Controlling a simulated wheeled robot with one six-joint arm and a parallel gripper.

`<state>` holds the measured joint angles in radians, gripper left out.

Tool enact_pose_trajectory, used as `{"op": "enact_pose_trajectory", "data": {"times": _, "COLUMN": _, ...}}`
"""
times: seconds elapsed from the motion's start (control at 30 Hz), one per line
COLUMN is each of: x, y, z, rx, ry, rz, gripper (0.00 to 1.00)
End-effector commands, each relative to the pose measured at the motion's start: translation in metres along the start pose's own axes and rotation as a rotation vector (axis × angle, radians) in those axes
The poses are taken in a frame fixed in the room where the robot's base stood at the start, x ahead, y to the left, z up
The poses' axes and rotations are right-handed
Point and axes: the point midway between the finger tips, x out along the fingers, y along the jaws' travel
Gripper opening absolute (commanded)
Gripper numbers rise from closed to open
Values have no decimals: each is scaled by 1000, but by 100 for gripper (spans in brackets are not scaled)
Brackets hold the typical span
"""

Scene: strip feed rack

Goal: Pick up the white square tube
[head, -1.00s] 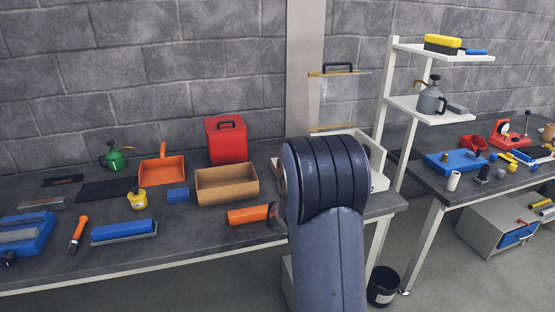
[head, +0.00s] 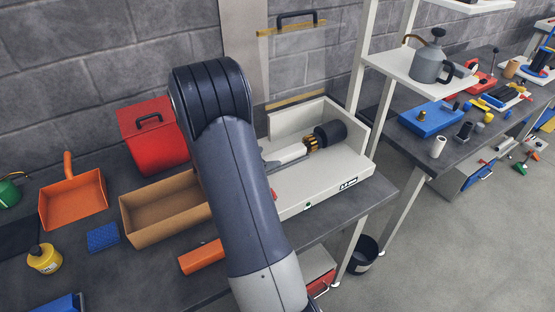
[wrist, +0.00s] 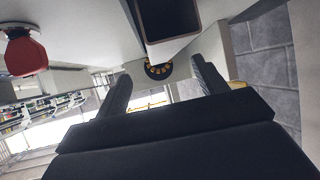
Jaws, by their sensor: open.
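The white square tube (head: 285,153) lies level above the white machine in the head view, its right end at the gold prongs of a black round head (head: 331,134). Its left part is hidden behind my arm. In the wrist view the tube (wrist: 168,20) shows its dark open end, large at the top of the picture, above the gap between my fingers. My gripper (wrist: 160,72) is open with nothing between its fingers. The black head with gold prongs (wrist: 158,71) shows beyond the finger gap. In the head view my gripper is hidden behind my arm.
The white machine (head: 325,182) has a raised back wall. A red button (wrist: 26,52) is at the wrist view's left. A cardboard box (head: 160,215), red box (head: 154,145) and orange block (head: 202,257) lie left of the machine. A white shelf post (head: 362,55) stands right.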

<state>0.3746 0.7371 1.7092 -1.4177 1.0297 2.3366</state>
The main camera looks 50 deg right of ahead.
Motion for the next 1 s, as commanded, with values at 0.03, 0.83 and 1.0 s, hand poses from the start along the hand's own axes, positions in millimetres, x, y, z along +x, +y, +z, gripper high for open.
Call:
{"op": "enact_pose_trajectory", "data": {"times": 0.03, "x": 3, "y": 1, "z": -2, "rx": -1, "ry": -1, "rz": 4, "gripper": 68}}
{"op": "enact_pose_trajectory", "data": {"times": 0.83, "x": 50, "y": -2, "z": 1, "rx": 0, "ry": 0, "rz": 1, "gripper": 59}}
{"op": "enact_pose_trajectory", "data": {"times": 1.0, "x": 50, "y": -2, "z": 1, "rx": 0, "ry": 0, "rz": 1, "gripper": 45}}
